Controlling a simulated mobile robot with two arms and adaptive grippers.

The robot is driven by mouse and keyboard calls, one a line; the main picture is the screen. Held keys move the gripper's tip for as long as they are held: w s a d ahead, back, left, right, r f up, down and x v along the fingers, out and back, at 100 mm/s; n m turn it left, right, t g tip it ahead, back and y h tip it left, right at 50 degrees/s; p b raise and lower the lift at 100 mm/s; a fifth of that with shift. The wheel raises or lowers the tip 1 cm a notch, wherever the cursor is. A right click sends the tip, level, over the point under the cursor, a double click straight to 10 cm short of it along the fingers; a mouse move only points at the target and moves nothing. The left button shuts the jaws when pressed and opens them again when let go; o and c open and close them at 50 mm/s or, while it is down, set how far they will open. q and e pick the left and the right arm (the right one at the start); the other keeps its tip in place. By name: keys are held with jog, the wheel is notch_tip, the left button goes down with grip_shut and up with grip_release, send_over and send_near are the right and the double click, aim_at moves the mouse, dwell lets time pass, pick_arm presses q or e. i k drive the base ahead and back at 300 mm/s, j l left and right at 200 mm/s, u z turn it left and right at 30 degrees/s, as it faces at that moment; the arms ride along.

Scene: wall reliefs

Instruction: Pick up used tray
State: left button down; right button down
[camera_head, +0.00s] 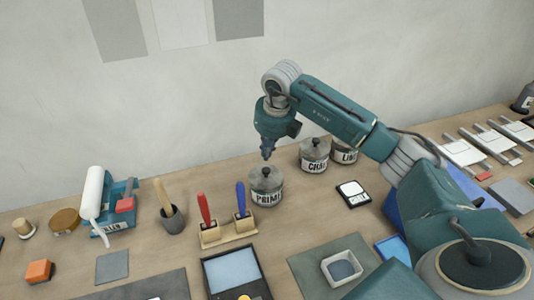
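My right gripper (267,153) hangs pointing down just above and beside the knob of a grey lidded tin marked PRIME (266,186). Its fingertips look close together from this side, so I cannot tell whether it is open or shut. No tray is in it. No tray carries a readable "used" label. A blue-teal tray (122,215) at the left has a white roller (93,200) and a red piece on it; its front label is too small to read. A dark-framed tray with a pale blue inside (235,270) lies at the front middle. My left gripper is out of view.
Tins marked CHAL (314,157) and LIM (344,151), partly hidden, stand behind. A wooden holder (228,233) bears red- and blue-handled tools. A white dish (341,268) sits on a green-grey mat (310,263). An orange block (39,271) lies front left. My arm hides the right middle.

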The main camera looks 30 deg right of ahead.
aim_at(339, 269)
jog(key=k, duration=2)
